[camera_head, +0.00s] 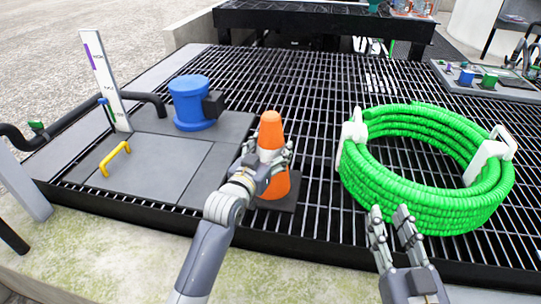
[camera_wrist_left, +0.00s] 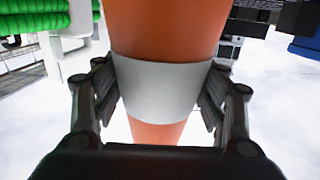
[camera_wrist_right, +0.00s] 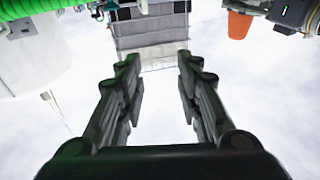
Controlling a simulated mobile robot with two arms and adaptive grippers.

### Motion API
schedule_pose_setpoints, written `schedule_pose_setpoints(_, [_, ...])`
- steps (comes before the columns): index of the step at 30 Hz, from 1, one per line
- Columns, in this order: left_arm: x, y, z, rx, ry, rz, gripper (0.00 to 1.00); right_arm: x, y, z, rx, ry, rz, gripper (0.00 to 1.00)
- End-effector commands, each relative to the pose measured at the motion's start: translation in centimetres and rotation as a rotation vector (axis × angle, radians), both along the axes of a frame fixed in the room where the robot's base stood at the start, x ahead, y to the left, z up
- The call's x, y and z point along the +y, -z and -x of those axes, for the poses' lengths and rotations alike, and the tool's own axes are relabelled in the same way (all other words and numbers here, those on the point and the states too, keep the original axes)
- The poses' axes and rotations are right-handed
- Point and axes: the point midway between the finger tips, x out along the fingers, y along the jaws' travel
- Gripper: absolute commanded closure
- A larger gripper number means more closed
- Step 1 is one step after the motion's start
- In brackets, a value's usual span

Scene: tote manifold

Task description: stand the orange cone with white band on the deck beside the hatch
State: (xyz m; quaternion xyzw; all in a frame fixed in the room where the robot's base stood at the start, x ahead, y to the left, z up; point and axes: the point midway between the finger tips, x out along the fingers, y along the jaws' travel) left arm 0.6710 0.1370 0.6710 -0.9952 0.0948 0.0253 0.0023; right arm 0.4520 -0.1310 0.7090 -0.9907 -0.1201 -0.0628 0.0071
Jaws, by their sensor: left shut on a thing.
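The orange cone with white band (camera_head: 271,132) is upright over the grating deck (camera_head: 300,75), just right of the hatch's grey plates. Its dark square base (camera_head: 285,203) shows low at the deck; I cannot tell whether it touches. My left gripper (camera_head: 266,163) is shut on the cone at its white band (camera_wrist_left: 160,90), with a finger on each side. The hatch (camera_head: 150,168) is a flat grey panel with a yellow handle (camera_head: 115,158). My right gripper (camera_head: 390,218) is open and empty in front of the green hose coil; its spread fingers show in the right wrist view (camera_wrist_right: 160,100).
A large green hose coil (camera_head: 420,205) on white holders lies right of the cone. A blue cylinder (camera_head: 190,103) stands behind the hatch. A white marker post (camera_head: 104,80) and black pipe are at the left. Open grating lies behind the cone.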

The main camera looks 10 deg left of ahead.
Motion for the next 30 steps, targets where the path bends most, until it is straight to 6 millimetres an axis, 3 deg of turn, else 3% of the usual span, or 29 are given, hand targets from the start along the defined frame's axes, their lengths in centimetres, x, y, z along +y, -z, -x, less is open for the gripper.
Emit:
schedule_pose_setpoints(7, [0.0,1.2,0.0,-0.006,0.000,0.001,0.89,0.3,-3.2,0.6,-0.166,-0.010,-0.045,0.68])
schedule_pose_setpoints(20, [0.0,1.5,0.0,-0.005,0.000,0.001,0.89,0.3,-3.7,0.7,-0.186,-0.011,-0.049,0.68])
schedule_pose_setpoints(21, [0.0,1.7,0.0,-0.001,0.000,0.000,0.27,0.3,-3.7,0.7,-0.187,-0.011,-0.050,0.68])
schedule_pose_setpoints(23, [0.0,1.7,0.0,-0.001,0.000,0.000,0.13,0.3,-3.7,0.7,-0.187,-0.011,-0.050,0.68])
schedule_pose_setpoints(30, [0.0,1.7,0.0,-0.001,0.000,0.000,0.13,0.3,-3.7,0.7,-0.186,-0.010,-0.050,0.68])
